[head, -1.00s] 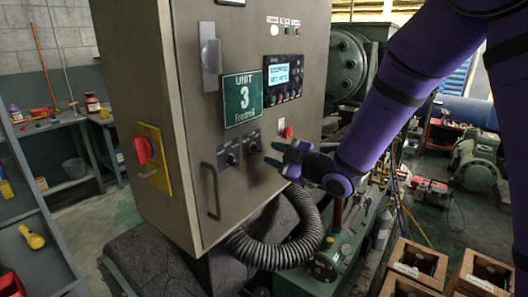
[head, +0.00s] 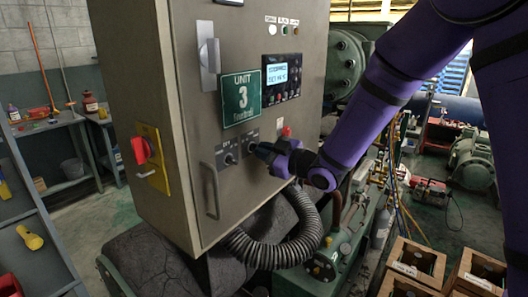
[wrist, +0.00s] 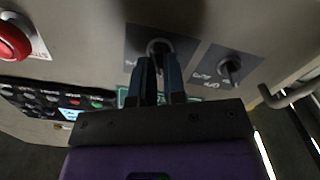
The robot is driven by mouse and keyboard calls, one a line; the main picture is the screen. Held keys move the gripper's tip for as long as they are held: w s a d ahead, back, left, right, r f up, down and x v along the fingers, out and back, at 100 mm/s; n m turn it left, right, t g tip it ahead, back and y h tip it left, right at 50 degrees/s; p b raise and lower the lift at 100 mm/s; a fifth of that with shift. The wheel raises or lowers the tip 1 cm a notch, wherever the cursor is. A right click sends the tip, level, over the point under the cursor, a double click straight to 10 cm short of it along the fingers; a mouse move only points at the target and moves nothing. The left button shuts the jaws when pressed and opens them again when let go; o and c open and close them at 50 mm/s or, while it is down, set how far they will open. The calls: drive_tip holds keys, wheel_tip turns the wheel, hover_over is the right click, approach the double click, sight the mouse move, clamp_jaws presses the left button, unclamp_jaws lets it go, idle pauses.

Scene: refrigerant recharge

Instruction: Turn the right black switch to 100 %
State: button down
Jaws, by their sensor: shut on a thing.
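The right black switch (wrist: 158,47) is a small knob on a dark plate on the grey cabinet front. My gripper (wrist: 158,66) is shut on this knob, with its fingers close together on either side of it; they partly hide it. In the head view my gripper (head: 261,150) reaches the panel from the right, and its fingertips cover most of the right knob. The knob's exact angle and scale marks are too small to read. The left black switch (head: 230,158) sits beside it on its own plate; it also shows in the wrist view (wrist: 231,69).
A red button (head: 286,131) sits just above my gripper. A display panel (head: 282,76) and a green Unit 3 sign (head: 241,98) are higher up. A cabinet handle (head: 211,190) is to the left. A ribbed hose (head: 275,250) curves below.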

drive_tip(key=shift+m, duration=0.4)
drive_tip(key=m, duration=0.4)
idle(0.4)
drive_tip(key=m, duration=0.4)
drive_tip(key=shift+m, duration=0.4)
drive_tip(key=m, duration=0.3)
drive_tip(key=c, duration=1.3)
unclamp_jaws()
drive_tip(key=shift+o, duration=0.2)
